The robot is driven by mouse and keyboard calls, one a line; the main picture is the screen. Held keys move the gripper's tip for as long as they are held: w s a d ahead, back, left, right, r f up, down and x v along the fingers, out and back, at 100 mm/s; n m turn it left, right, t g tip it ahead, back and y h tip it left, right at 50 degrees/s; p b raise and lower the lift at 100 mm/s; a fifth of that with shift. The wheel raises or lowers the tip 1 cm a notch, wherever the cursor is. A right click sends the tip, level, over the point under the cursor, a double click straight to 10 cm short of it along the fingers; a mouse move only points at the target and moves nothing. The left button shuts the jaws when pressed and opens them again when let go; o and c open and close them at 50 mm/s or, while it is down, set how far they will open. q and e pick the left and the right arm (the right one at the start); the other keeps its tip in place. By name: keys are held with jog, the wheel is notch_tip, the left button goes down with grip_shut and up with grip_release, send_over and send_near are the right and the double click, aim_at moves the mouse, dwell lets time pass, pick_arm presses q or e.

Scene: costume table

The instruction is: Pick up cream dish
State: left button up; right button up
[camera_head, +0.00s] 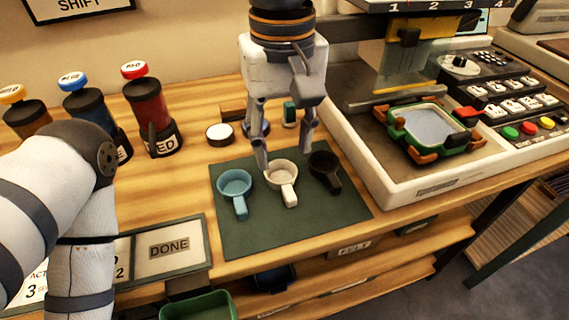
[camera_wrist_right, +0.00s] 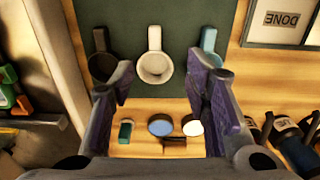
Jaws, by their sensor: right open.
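The cream dish (camera_head: 289,198), a small round cup with a handle, sits upright on the dark green mat (camera_head: 270,232), between a blue dish (camera_head: 235,184) and a black dish (camera_head: 327,172). Its handle points toward the mat's front edge. My right gripper (camera_head: 285,155) is open and empty, fingers pointing down, just above and behind the cream dish. In the right wrist view, the cream dish (camera_wrist_right: 155,66) shows ahead, centred between the open fingers (camera_wrist_right: 158,88). My left arm comes in at the left; its gripper is out of view.
Yellow-, blue- and red-topped bottles (camera_head: 147,110) stand at the back left. A white-topped round jar (camera_head: 220,133) and a small green item (camera_head: 290,113) are behind the mat. A machine with a green-framed tray (camera_head: 447,150) stands right. A DONE panel (camera_head: 170,248) lies front left.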

aim_at(289, 192)
jog(key=f, duration=0.6)
jog(key=d+f, duration=0.1)
jog(key=f, duration=0.2)
jog(key=shift+s, duration=0.35)
jog(key=shift+w+f, duration=0.1)
jog(key=shift+f, duration=0.25)
grip_shut()
